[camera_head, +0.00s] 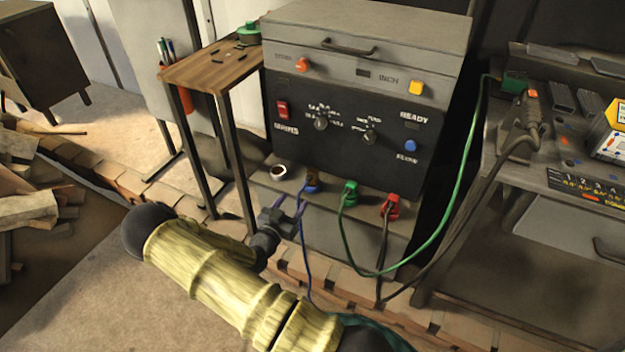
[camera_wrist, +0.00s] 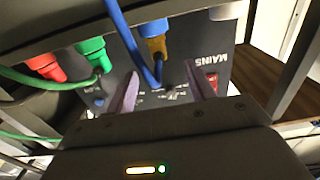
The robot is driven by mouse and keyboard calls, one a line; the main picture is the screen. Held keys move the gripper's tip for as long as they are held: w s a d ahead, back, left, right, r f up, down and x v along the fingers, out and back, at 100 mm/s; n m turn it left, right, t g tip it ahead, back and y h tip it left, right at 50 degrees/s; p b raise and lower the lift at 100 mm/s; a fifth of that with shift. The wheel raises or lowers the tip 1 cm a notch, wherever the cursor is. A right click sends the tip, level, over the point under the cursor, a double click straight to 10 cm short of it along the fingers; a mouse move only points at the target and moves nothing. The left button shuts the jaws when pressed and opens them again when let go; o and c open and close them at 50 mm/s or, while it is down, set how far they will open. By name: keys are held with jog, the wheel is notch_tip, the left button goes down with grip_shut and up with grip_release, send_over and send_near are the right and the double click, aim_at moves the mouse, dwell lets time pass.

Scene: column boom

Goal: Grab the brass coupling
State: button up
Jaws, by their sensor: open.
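The brass coupling (camera_head: 312,180) sits on the ledge at the foot of the dark control panel, with a blue cable hanging from it. It also shows in the wrist view (camera_wrist: 156,46), brown-gold with a blue part and the cable looping past it. My gripper (camera_head: 291,202) is open and empty, just in front of the ledge, slightly left of and below the coupling. In the wrist view its two purple fingers (camera_wrist: 162,72) point toward the panel. The coupling appears between the finger lines, a little beyond the tips; contact is not visible.
A green connector (camera_head: 350,193) and a red connector (camera_head: 390,207) with hanging cables stand right of the coupling. A white-rimmed round socket (camera_head: 278,171) is to its left. A wooden side table (camera_head: 212,68) stands left of the machine, and a grey bench (camera_head: 530,190) is at right.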

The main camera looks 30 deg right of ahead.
aim_at(309, 179)
jog(key=b+x, duration=0.1)
jog(key=x, duration=0.9)
jog(key=shift+a, duration=0.1)
jog(key=b+x, duration=0.1)
jog(key=x, duration=0.4)
jog(key=shift+s+d+f, duration=0.1)
jog(key=shift+s+d, duration=0.05)
jog(key=shift+d, duration=0.05)
jog(key=c, duration=1.1)
jog(key=shift+c, duration=0.2)
notch_tip(309, 179, up, 10)
jog(key=shift+r+p, duration=0.1)
jog(key=shift+p, duration=0.9)
